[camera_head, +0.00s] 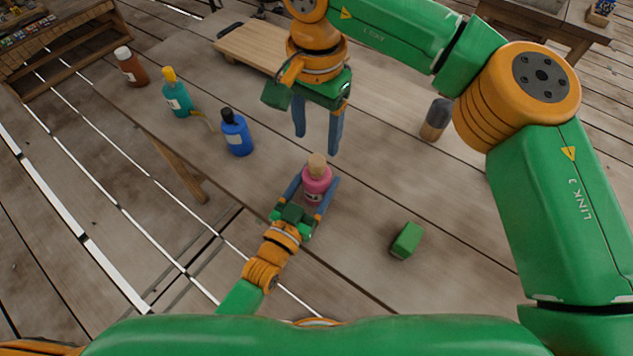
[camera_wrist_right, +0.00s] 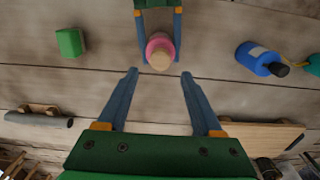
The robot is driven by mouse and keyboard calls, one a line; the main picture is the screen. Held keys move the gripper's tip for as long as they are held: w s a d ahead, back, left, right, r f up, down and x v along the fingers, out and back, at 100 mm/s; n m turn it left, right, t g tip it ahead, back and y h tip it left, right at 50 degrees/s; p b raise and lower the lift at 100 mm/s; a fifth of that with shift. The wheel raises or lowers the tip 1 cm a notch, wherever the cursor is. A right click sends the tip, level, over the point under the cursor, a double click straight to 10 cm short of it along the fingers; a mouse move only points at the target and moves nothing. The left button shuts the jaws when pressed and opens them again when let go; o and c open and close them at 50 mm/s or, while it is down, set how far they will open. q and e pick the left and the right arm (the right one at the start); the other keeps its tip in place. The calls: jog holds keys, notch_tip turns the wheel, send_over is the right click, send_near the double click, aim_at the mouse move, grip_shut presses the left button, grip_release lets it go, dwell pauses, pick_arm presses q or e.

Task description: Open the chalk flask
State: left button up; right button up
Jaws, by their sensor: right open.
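A pink flask (camera_head: 317,181) with a tan stopper (camera_head: 317,163) stands upright on the table, and it also shows in the right wrist view (camera_wrist_right: 159,43). Which flask is the chalk one cannot be read from a label. My left gripper (camera_head: 314,190) has its blue fingers on both sides of the pink flask's body, seemingly shut on it, with the stopper free above. My right gripper (camera_head: 316,144) is open and empty, pointing down above the table just beyond the pink flask. In the right wrist view its fingers (camera_wrist_right: 159,73) are wide apart, with the stopper just past them.
A blue flask (camera_head: 237,135), a teal flask (camera_head: 177,96) and a brown flask (camera_head: 131,68) stand to the left. A green block (camera_head: 407,240) lies right of the pink flask. A dark-topped cylinder (camera_head: 437,119) and a wooden board (camera_head: 255,46) lie farther back.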

pick_arm(q)
grip_shut()
pick_arm(e)
jog(key=shift+o, duration=0.9)
jog(key=shift+f, duration=0.1)
jog(key=s+a+f+n+g+y, duration=0.2)
jog(key=s+a+f+y, duration=0.25)
jog(key=a, duration=0.25)
jog(key=s+a+f+n+g+y, duration=0.1)
jog(key=s+a+f+g+y, duration=0.2)
jog(key=s+a, duration=0.35)
jog(key=s+a+r+m+t+y, duration=0.2)
jog(key=s+a+r+m+y, duration=0.2)
jog(key=s+a+r+y, duration=0.45)
jog(key=w+m+t+y, duration=0.4)
jog(key=t+y, duration=0.1)
jog(key=m+t+h, duration=1.4)
jog(key=m+h, duration=0.4)
jog(key=m, duration=0.4)
send_near(315, 156)
jog(key=f, duration=0.1)
jog(key=x, duration=1.2)
jog(key=shift+w+d, duration=0.1)
grip_shut()
